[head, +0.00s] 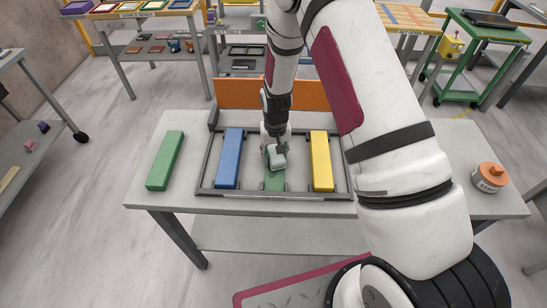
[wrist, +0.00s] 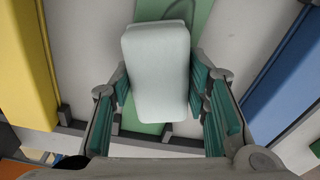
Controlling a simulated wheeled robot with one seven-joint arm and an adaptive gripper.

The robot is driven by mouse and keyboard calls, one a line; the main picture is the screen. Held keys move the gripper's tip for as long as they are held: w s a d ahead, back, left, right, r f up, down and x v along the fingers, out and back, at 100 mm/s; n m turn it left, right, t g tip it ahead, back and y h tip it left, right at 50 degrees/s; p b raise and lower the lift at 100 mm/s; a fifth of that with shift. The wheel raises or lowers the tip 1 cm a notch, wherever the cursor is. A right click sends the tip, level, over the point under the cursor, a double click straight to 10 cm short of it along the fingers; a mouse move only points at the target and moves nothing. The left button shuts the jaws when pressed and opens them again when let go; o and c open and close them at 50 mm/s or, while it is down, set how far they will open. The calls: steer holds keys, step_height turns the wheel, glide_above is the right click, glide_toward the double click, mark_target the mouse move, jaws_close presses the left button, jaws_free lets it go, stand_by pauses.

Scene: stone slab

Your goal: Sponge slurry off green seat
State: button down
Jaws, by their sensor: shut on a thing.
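The green seat (head: 274,184) is a strip in the middle of a dark frame, between a blue bar and a yellow bar. In the wrist view its green surface (wrist: 201,14) shows beyond and below the sponge, with a thin grey curved mark near the top edge that may be slurry. My gripper (head: 275,156) is shut on a pale, block-shaped sponge (wrist: 157,60), with a green-padded finger on each side. The sponge is over the green seat and hides much of it. I cannot tell whether it touches the surface.
The blue bar (head: 229,158) and yellow bar (head: 321,161) stand close on either side in the dark frame (head: 205,175). A loose green bar (head: 166,160) lies at the table's left. An orange panel (head: 232,94) stands behind. An orange-topped container (head: 490,177) is at the right.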

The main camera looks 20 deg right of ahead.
steer(key=shift+w+d+f+b, duration=0.1)
steer(key=shift+w+d+b, duration=0.2)
steer(key=shift+w+b, duration=0.55)
steer(key=shift+w+d+f+b, duration=0.1)
steer(key=shift+w+d+b, duration=0.3)
steer(key=shift+w, duration=0.8)
steer(key=shift+w+d+f+b, duration=0.1)
steer(key=shift+w+d+b, duration=0.15)
steer(key=shift+w+b, duration=0.6)
steer(key=shift+w+d+r+b, duration=0.1)
steer(key=shift+w+d+b, duration=0.05)
steer(key=shift+w, duration=0.35)
steer(key=shift+w+d+b, duration=0.15)
steer(key=shift+w, duration=0.35)
steer(key=shift+d+r, duration=0.1)
steer(key=shift+r, duration=0.15)
step_height(320, 180, up, 2)
steer(key=shift+w+d+r+p, duration=0.1)
steer(key=shift+r+p, duration=0.05)
steer(key=shift+p, duration=0.2)
steer(key=shift+s+a+r+p, duration=0.15)
steer(key=shift+r, duration=0.65)
steer(key=shift+s+a+r+p, duration=0.1)
steer(key=shift+s+r+p, duration=0.05)
steer(key=shift+r, duration=0.65)
